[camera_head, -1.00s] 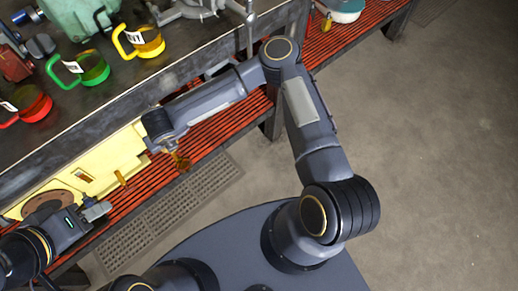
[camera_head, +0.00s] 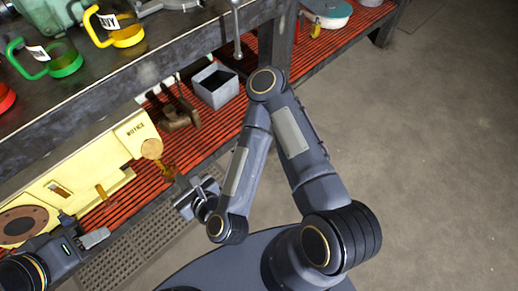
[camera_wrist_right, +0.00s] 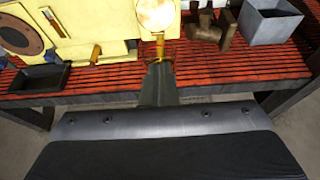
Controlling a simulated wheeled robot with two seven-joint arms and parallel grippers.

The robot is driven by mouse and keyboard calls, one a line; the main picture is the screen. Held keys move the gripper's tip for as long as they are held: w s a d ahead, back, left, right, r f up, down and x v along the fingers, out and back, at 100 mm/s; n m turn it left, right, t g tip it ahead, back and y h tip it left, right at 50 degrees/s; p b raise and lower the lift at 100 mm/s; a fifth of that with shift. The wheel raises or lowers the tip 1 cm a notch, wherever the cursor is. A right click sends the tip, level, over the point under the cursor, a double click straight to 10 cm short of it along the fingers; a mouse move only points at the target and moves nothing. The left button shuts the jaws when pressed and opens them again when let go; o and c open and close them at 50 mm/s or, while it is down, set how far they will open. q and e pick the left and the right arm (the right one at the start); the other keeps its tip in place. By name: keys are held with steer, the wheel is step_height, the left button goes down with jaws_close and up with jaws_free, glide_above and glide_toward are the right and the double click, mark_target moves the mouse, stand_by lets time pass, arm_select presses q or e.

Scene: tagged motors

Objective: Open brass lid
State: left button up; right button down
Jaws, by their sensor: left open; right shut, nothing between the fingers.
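The brass lid (camera_head: 152,148) is a round brass-coloured disc at the right end of a yellow housing (camera_head: 60,190) on the lower slatted shelf. In the right wrist view the lid (camera_wrist_right: 156,14) is at the top middle, with a thin amber piece below it. I cannot tell whether the lid is shut. My right gripper (camera_head: 182,190) is shut and empty, in front of and below the lid, apart from it in the head view. In the right wrist view the gripper (camera_wrist_right: 159,70) points towards the amber piece. My left gripper (camera_head: 97,237) is open, in front of the housing.
A grey open box (camera_head: 215,85) and brown metal parts (camera_head: 177,112) stand right of the housing. A black tray (camera_wrist_right: 38,79) lies left on the shelf. The workbench (camera_head: 110,85) above holds green (camera_head: 50,60) and yellow (camera_head: 118,30) handled rings. The floor at right is clear.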

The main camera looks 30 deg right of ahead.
steer(key=d+f+n+g+h, duration=0.1)
steer(key=d+n+g+h, duration=0.2)
steer(key=d+n, duration=1.3)
steer(key=shift+w+d+g+h, duration=0.45)
steer(key=shift+d+g, duration=0.75)
steer(key=shift+d, duration=2.05)
